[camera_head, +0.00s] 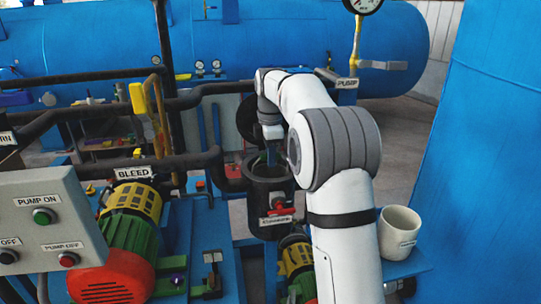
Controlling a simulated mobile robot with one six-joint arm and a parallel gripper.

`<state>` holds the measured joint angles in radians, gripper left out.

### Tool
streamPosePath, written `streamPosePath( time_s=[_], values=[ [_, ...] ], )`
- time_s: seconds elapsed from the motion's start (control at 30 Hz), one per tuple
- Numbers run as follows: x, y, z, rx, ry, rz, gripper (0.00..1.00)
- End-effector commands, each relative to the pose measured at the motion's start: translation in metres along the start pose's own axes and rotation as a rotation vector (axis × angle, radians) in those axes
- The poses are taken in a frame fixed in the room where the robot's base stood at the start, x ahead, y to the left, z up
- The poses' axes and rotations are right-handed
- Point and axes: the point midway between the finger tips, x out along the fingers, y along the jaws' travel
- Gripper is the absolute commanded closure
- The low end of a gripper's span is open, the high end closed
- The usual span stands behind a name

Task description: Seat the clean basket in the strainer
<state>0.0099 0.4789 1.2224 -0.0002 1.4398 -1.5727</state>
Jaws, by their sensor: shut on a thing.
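The strainer (268,200) is a dark upright pot with an open top, a small label on its front and a red handle beside it. My gripper (271,158) points down at the strainer's mouth, with its fingertips at or just inside the rim. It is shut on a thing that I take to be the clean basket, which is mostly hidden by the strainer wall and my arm. I cannot tell how deep the basket sits or whether it is level.
A pale cup (399,235) with a label stands on a blue shelf at the right. Dark pipes (190,162) run left of the strainer. A green and red pump motor (128,240) and a grey control box (50,225) are at the lower left. A blue tank wall (490,150) closes the right.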

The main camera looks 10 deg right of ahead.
Motion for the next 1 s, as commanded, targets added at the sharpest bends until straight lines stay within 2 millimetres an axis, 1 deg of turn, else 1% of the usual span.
streamPosePath(
  time_s=[0.8, 0.83, 1.0],
  values=[
    [0.021, 0.000, 0.000, 0.000, 0.000, 0.000, 1.00],
    [0.020, 0.000, 0.000, 0.000, 0.000, 0.000, 0.84],
    [0.020, 0.000, 0.000, 0.000, 0.000, 0.000, 0.70]
  ],
)
